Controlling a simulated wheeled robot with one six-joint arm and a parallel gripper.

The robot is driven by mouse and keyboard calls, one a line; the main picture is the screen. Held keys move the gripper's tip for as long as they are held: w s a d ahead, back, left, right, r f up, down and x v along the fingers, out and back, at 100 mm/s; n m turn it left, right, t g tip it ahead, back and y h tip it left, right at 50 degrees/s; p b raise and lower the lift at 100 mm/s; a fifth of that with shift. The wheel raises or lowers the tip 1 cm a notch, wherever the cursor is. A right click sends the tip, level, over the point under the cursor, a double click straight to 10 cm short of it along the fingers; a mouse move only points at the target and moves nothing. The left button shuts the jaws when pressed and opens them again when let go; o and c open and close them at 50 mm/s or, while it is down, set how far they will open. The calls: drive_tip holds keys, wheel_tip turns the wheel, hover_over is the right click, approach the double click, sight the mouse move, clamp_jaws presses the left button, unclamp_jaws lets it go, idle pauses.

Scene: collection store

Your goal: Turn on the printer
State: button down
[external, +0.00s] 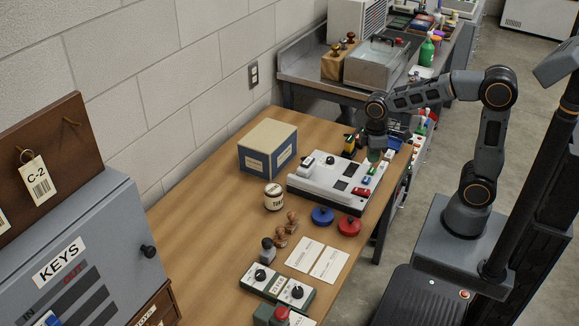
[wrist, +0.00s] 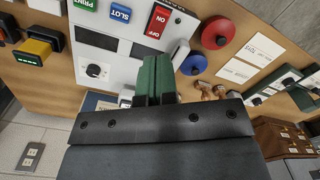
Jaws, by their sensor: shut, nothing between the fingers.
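The printer (external: 325,187) is a white, flat-topped machine on the wooden table in the external view; it also shows in the wrist view (wrist: 116,29). On it are a red rocker switch (wrist: 157,21) marked ON and OFF, a blue SLOT button (wrist: 121,13), a green PRINT button (wrist: 86,4), a black dial (wrist: 96,71) and dark windows. Which side of the rocker is pressed I cannot tell. My gripper (wrist: 155,62), with green fingers, is shut and empty. In the external view my gripper (external: 374,155) is over the printer's far right end, apart from the red switch (external: 361,191).
A blue-and-tan box (external: 267,148) and a jar (external: 274,196) stand left of the printer. Blue (external: 322,216) and red (external: 349,226) round knobbed objects lie in front of it. A yellow-and-black device (wrist: 38,50) stands near its far end. Cards and dial boxes lie nearer.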

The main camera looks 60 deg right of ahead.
sight(367, 191)
drive_tip(key=shift+w+a+r+n+g, duration=0.1)
drive_tip(key=shift+w+r+n+g, duration=0.35)
drive_tip(key=shift+n, duration=1.45)
drive_tip(key=shift+w+a+r+n+g, duration=0.15)
drive_tip(key=shift+w+n, duration=0.45)
drive_tip(key=shift+n, duration=1.3)
drive_tip(key=shift+w+a+r+n+g, duration=0.1)
drive_tip(key=shift+w+r+n+g, duration=0.35)
drive_tip(key=shift+n, duration=1.45)
drive_tip(key=shift+w+f, duration=0.1)
drive_tip(key=shift+f, duration=0.05)
drive_tip(key=shift+f, duration=0.15)
drive_tip(key=b+x, duration=0.1)
drive_tip(key=x, duration=1.2)
drive_tip(key=shift+f, duration=0.4)
